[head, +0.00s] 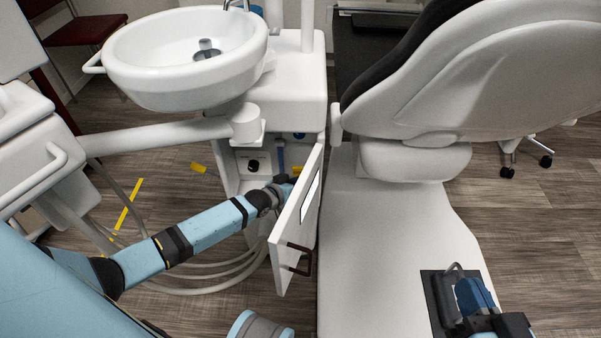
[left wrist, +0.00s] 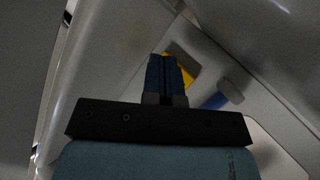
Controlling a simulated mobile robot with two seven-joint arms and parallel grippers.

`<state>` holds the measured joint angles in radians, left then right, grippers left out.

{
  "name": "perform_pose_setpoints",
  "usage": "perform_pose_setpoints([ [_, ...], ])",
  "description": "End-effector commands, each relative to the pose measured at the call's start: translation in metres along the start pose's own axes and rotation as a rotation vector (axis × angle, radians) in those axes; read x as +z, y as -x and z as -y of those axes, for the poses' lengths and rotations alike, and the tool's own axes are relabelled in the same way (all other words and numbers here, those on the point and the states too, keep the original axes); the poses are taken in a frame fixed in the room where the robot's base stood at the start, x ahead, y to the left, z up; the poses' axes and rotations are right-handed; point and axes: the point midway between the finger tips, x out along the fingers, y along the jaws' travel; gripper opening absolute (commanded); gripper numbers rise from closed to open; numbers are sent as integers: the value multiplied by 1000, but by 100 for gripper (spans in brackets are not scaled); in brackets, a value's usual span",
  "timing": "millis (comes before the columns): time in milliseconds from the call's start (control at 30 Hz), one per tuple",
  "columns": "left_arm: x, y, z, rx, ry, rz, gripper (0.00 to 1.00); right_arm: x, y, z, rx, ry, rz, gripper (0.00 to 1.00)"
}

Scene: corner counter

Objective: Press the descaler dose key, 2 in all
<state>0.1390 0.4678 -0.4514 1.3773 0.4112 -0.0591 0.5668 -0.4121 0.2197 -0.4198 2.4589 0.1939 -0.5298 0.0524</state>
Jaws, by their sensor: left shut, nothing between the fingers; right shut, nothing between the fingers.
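My left arm reaches into the open cabinet (head: 232,180) under the basin. Its gripper (head: 284,184) is partly hidden behind the open door (head: 298,215). In the left wrist view the fingers (left wrist: 166,75) are shut and empty, with a yellow part (left wrist: 180,66) just behind them. I cannot tell whether they touch it. A black round knob (head: 253,165) sits on a white block in the cabinet. I cannot tell for sure which part is the descaler dose key. My right gripper (head: 474,296) is shut and empty above the chair seat, away from the cabinet.
The door stands open with a dark handle (head: 294,260). A blue tube (head: 281,155) is in the cabinet; a blue cylinder (left wrist: 215,101) shows in the left wrist view. The dental chair (head: 390,240) fills the right side. The basin (head: 185,60) overhangs. Hoses (head: 215,285) lie on the floor.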

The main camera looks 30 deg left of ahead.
Motion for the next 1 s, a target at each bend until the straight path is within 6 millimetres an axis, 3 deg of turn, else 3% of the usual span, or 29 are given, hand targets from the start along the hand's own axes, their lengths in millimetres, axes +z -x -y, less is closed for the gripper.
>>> perform_pose_setpoints([
  [1000,-6,-9,6,0,0,0,0,3,0,-1,0,0,-1,0],
])
